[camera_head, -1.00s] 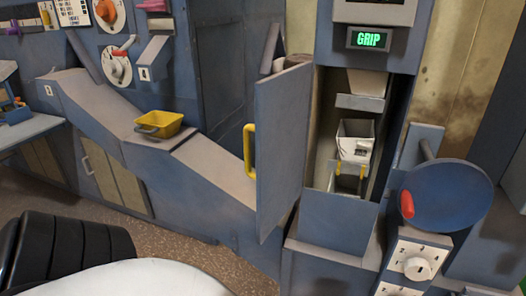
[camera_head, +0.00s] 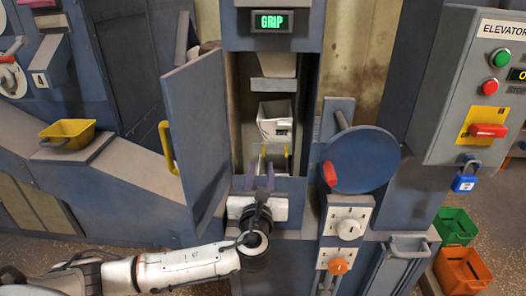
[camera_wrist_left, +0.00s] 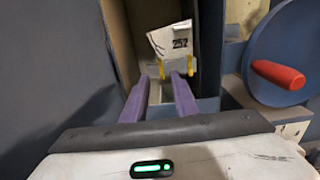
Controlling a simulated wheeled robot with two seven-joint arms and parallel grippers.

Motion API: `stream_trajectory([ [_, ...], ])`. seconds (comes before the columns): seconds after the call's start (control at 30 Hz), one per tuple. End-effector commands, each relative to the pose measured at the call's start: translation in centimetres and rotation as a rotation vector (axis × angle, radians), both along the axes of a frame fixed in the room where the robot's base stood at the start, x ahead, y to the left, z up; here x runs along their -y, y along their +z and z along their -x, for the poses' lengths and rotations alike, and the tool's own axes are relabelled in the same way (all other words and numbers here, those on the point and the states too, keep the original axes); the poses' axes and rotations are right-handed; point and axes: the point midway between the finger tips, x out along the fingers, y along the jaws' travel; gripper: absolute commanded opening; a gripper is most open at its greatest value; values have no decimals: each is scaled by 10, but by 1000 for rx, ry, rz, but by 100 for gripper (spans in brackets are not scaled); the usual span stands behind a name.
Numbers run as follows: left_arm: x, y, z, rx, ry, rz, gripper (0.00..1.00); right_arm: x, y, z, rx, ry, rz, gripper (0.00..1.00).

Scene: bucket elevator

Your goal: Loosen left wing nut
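A white bucket (camera_head: 274,121) marked with a number hangs inside the open elevator shaft. It also shows in the wrist view (camera_wrist_left: 170,40). Two yellow wing nut parts sit below it: the left wing nut (camera_head: 263,157) and the right one (camera_head: 287,154). In the wrist view the left wing nut (camera_wrist_left: 160,68) lies beyond and between my fingertips, and the right one (camera_wrist_left: 190,66) lies to the right. My left gripper (camera_head: 260,172) is open and empty, its purple fingers pointing into the shaft, apart from the nut. My right gripper is not in view.
The shaft door (camera_head: 198,128) with a yellow handle stands open at left. A blue handwheel (camera_head: 362,160) with a red knob is close at right. A screen reads GRIP (camera_head: 271,22). The shaft's front panel edge lies below the fingers.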

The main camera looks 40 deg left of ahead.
Motion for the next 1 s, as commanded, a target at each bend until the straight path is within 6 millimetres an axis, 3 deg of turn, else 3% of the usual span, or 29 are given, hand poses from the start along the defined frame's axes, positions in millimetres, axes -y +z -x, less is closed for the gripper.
stream_trajectory([
  [0.5,-44,-1,-72,-1,0,4,27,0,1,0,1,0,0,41],
  [0.93,-50,-1,-83,-2,-2,7,27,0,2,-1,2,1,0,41],
  [1.0,-50,-1,-83,-2,-2,7,18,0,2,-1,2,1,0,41],
])
